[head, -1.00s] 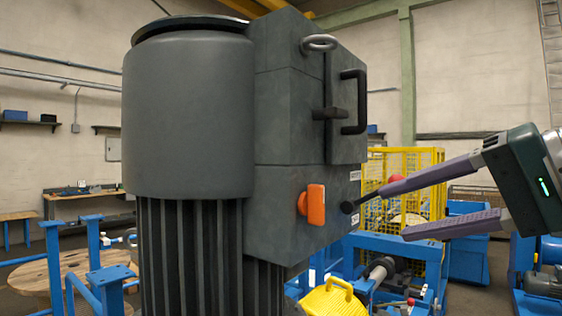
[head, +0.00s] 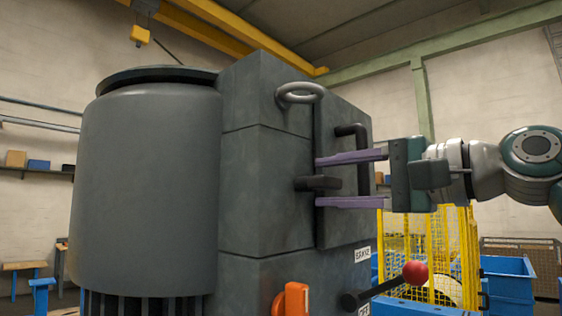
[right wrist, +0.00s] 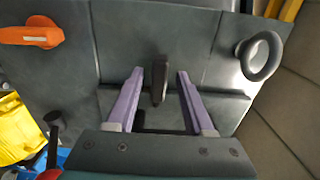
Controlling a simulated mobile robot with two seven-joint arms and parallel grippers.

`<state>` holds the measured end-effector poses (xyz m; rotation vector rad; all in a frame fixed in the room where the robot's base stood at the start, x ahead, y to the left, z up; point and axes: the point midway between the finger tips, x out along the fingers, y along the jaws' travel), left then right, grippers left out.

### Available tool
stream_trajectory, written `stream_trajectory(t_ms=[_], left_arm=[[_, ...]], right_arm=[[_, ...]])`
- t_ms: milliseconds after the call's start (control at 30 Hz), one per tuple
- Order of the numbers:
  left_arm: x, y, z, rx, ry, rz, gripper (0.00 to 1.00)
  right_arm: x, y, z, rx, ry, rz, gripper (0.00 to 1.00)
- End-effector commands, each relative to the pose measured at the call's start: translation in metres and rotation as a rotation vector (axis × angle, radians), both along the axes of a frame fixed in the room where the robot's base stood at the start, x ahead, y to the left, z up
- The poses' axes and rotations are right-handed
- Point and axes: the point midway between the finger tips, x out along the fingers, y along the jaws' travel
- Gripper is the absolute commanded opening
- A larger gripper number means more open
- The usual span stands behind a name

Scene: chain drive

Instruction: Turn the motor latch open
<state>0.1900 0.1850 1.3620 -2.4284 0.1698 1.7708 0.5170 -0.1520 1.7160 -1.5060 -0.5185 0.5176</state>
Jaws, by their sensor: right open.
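The motor latch (head: 312,183) is a short dark lever on the upper part of the grey motor housing (head: 265,185). It sticks out level in the head view. My right gripper (head: 322,181) comes in from the right, open, with one purple finger above the latch and one below. In the right wrist view the latch (right wrist: 159,80) stands between the two fingertips, with a gap visible on each side. The fingertips are close to the housing; I cannot tell whether they touch it. My left gripper is not in view.
A dark bar handle (head: 362,150) stands on the housing door behind the fingers, and a ring (head: 300,92) sits above. An orange knob (head: 294,299) and a lever with a red ball (head: 415,272) are below. A yellow cage (head: 405,240) stands behind.

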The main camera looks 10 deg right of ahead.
Motion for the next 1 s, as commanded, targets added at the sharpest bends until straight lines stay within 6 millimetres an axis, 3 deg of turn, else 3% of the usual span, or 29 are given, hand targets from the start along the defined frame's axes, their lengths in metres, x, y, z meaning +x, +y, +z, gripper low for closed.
stream_trajectory(t_ms=[100,400,867,1000], left_arm=[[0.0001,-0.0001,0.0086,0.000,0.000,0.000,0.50],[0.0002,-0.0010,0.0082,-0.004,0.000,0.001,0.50],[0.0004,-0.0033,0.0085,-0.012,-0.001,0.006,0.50],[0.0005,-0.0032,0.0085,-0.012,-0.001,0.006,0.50]], right_arm=[[0.0080,0.0068,0.0017,0.001,0.001,0.001,0.53],[0.0104,0.0089,-0.0011,-0.002,0.000,0.001,0.53],[0.0102,0.0085,-0.0011,-0.002,0.000,0.000,0.02],[0.0102,0.0085,-0.0012,-0.001,0.000,0.000,0.00]])
